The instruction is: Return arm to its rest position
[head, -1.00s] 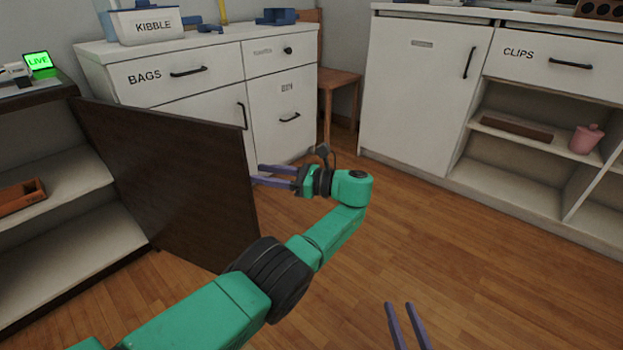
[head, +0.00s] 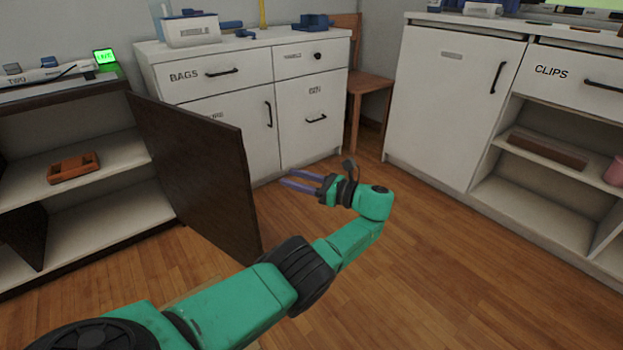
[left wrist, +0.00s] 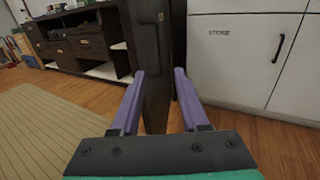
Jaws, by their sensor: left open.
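My left arm comes in from the lower left in the head view and reaches out over the wooden floor. Its left gripper (head: 302,182) is open and empty, with purple fingers pointing left towards the white cabinet. The fingers are just right of the open dark cabinet door (head: 205,170). In the left wrist view the two fingers (left wrist: 153,100) are spread apart, with the edge of the dark door (left wrist: 155,60) showing between and beyond them. I cannot tell the exact gap to the door. My right gripper is not in view.
The dark open-front cabinet (head: 110,205) holds an orange-brown tray (head: 74,168). A white drawer cabinet (head: 310,110) stands behind, a wooden chair (head: 372,82) beside it. A white cabinet (head: 450,105) stands at right. The floor (head: 430,260) at centre right is clear.

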